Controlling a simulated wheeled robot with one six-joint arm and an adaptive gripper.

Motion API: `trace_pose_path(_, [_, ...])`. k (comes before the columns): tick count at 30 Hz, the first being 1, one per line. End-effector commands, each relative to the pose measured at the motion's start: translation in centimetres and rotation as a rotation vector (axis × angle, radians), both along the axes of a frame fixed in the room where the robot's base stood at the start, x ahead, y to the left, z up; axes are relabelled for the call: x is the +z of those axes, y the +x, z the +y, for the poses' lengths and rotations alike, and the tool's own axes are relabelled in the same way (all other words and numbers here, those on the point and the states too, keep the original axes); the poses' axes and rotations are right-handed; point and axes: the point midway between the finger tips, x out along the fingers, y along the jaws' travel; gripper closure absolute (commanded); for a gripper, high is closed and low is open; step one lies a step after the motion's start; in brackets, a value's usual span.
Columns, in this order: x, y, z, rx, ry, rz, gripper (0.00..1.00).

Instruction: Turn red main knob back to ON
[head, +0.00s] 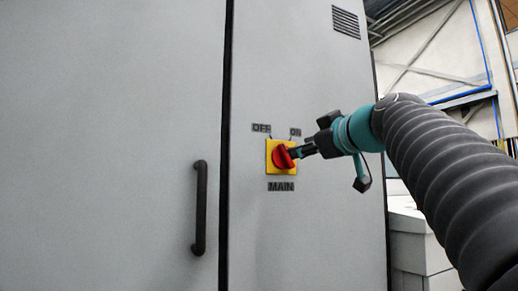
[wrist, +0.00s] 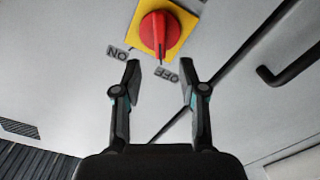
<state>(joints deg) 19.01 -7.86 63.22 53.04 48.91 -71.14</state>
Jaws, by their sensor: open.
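The red main knob (head: 283,157) sits on a yellow plate (head: 281,172) on the grey cabinet door, with OFF at upper left, ON at upper right and MAIN below. In the wrist view the picture is turned over, and the knob (wrist: 158,32) has its ridge running nearly up and down, its lower end toward the OFF label (wrist: 167,75). The ON label (wrist: 118,53) is to the left. My gripper (wrist: 161,76) is open and empty, its fingertips below the knob in that view. In the head view my gripper (head: 299,152) overlaps the knob's right edge; contact cannot be told.
A black vertical door handle (head: 199,208) stands left of the knob, beside the dark seam (head: 225,120) between the doors. A vent (head: 346,22) is high on the right door. White boxes (head: 415,240) stand right of the cabinet. The door face around the plate is flat and clear.

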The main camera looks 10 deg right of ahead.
Motion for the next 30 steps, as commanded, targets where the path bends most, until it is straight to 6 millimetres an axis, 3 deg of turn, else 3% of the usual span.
trace_pose_path(3, [0.2, 2.2, 0.8, 0.003, 0.000, 0.002, 0.58])
trace_pose_path(10, [0.1, 5.3, 1.8, 0.001, 0.000, 0.002, 0.58])
trace_pose_path(24, [-0.1, 6.5, 2.1, 0.000, 0.001, 0.001, 0.58])
trace_pose_path(25, [-0.1, 6.5, 2.1, 0.000, 0.001, 0.001, 0.61])
trace_pose_path(30, [-0.1, 6.5, 2.1, 0.000, 0.001, 0.001, 1.00])
